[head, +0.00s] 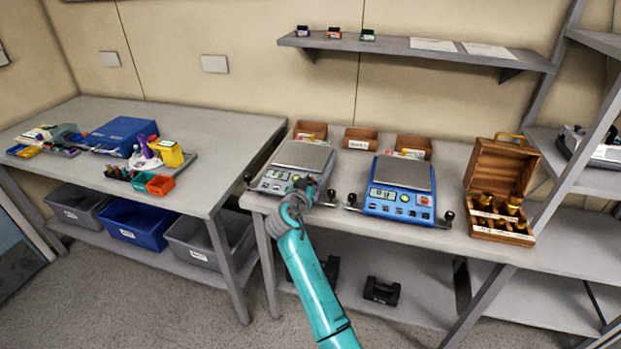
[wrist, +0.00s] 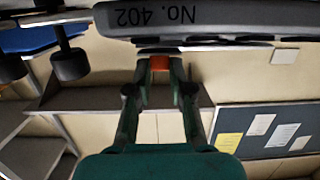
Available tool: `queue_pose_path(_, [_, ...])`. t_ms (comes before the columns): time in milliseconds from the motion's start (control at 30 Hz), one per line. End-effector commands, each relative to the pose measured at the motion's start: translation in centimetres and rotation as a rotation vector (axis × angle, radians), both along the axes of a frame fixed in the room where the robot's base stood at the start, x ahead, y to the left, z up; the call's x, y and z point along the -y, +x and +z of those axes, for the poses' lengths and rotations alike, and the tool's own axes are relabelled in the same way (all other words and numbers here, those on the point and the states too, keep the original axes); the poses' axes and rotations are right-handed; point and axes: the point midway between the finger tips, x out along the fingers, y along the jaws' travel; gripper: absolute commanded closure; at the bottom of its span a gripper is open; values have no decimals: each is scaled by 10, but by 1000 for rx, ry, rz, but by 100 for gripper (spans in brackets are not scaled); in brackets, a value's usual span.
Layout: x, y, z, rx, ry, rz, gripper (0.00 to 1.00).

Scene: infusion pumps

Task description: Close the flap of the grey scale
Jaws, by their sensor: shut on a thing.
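The grey scale (head: 303,156) stands on the right-hand table, with a lit display and a black knob at each front corner. My gripper (head: 307,183) is at the right part of its front panel and hides the controls there. In the wrist view, which is upside down, my gripper (wrist: 160,76) is shut on a small orange-red piece (wrist: 160,63). This piece sits just beside a grey edge (wrist: 200,16) marked "No. 402". I cannot tell whether the piece belongs to the flap, nor how far open the flap is.
A blue scale (head: 402,180) stands close on the right, with a similar knob (head: 351,198) near my gripper. Several wooden boxes (head: 361,138) line the back. An open wooden case (head: 499,205) of brass weights is farther right.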

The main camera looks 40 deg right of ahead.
Motion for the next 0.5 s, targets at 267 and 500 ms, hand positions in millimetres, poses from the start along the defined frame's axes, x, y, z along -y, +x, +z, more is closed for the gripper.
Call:
queue_pose_path(267, [-2, 0, -6, 62, -81, 1, 100])
queue_pose_path(500, [-2, 0, -6, 85, -106, 1, 100])
